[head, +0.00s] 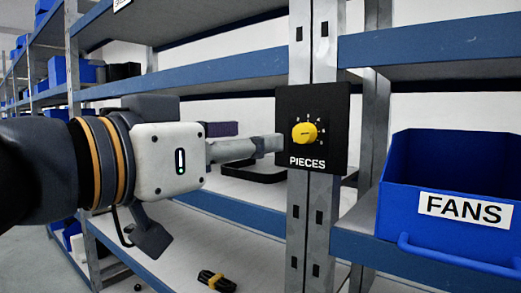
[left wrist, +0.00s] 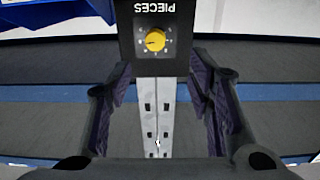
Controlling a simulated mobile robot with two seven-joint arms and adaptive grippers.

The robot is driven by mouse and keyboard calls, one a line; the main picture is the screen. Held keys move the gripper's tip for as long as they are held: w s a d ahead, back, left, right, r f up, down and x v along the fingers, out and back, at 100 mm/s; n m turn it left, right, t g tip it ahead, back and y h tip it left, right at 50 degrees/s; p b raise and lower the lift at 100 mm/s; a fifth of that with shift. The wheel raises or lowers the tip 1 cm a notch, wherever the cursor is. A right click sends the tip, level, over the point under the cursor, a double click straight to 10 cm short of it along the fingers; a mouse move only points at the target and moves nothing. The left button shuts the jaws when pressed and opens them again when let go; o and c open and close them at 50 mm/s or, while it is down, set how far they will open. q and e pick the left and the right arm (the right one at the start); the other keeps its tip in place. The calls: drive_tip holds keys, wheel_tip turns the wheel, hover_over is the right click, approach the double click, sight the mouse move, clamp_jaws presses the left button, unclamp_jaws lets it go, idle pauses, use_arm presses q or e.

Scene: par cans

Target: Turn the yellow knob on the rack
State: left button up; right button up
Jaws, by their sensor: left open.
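The yellow knob (head: 304,132) sits on a black square panel (head: 335,148) marked PIECES, with small numbers around the knob. The panel is fixed to the grey rack upright (head: 312,235). My left gripper (head: 262,140) reaches in from the left and its fingers point at the panel, just left of the knob in the head view. In the left wrist view the knob (left wrist: 155,41) appears upside down, beyond and between the two spread fingers (left wrist: 160,75). The fingers are open, empty and apart from the knob. My right gripper is not in view.
A blue bin (head: 455,185) labelled FANS stands on the shelf at the right. Blue shelf beams run behind my left arm.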

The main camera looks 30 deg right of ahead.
sight(300, 135)
use_arm(q)
drive_tip(key=x, duration=0.7)
drive_tip(key=p+x, duration=0.1)
drive_tip(key=x, duration=0.3)
drive_tip(key=shift+s+d, duration=0.3)
drive_tip(key=shift+s, duration=0.05)
clamp_jaws()
